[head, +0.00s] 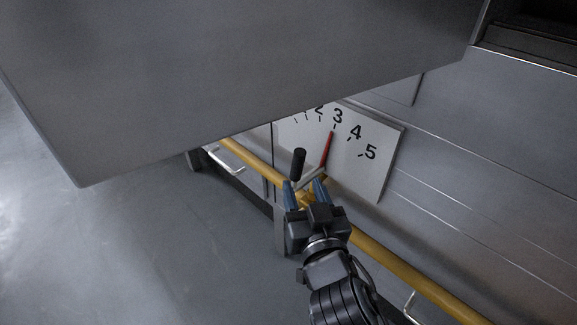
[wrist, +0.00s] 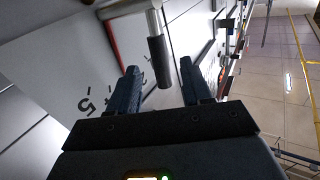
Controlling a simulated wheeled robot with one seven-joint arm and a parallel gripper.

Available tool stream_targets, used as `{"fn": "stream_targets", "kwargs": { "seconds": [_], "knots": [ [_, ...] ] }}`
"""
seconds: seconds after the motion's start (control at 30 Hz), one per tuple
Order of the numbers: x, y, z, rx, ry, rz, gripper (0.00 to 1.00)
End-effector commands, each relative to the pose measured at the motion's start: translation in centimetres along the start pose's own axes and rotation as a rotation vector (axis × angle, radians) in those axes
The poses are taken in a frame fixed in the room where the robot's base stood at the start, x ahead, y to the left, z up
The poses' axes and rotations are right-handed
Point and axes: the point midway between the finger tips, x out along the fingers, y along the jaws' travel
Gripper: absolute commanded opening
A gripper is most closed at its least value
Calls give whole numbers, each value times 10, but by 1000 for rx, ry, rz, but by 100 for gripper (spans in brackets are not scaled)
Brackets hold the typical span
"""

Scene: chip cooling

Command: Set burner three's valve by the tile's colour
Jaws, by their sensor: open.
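The valve's white dial plate (head: 378,178) shows the numbers 2 to 5, with its upper left part cut off by a grey panel. The red pointer (head: 328,148) points up at about the 3 mark. The lever's black grip (head: 298,165) sticks out on a pale metal arm. My gripper (head: 305,183) is open just below the grip. In the wrist view the black grip (wrist: 158,58) lies between the lines of my open fingers (wrist: 160,70), its end around fingertip level. I cannot tell whether they touch. No coloured tile is visible.
A yellow pipe (head: 400,276) runs diagonally below the dial, close behind my gripper. A large grey panel (head: 230,80) overhangs the upper left. The grey floor (head: 180,250) is clear at the lower left. Metal fronts (head: 480,150) fill the right.

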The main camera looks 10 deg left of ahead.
Motion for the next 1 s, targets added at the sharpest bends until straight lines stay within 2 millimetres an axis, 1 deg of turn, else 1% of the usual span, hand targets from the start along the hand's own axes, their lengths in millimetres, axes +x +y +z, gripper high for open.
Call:
{"fn": "stream_targets", "kwargs": {
  "seconds": [0.03, 0.2, 0.4, 0.57, 0.8, 1.0],
  "knots": [
    [8, 0, -2, 1, 2, 0, 49],
    [35, -1, -2, 1, 2, -1, 49],
    [58, 0, -2, 1, 2, 0, 49],
    [65, 0, -1, 0, 2, 0, 49],
    [65, 0, -1, 0, 2, 0, 48],
    [65, 0, -1, 0, 1, 0, 29]
  ]
}}
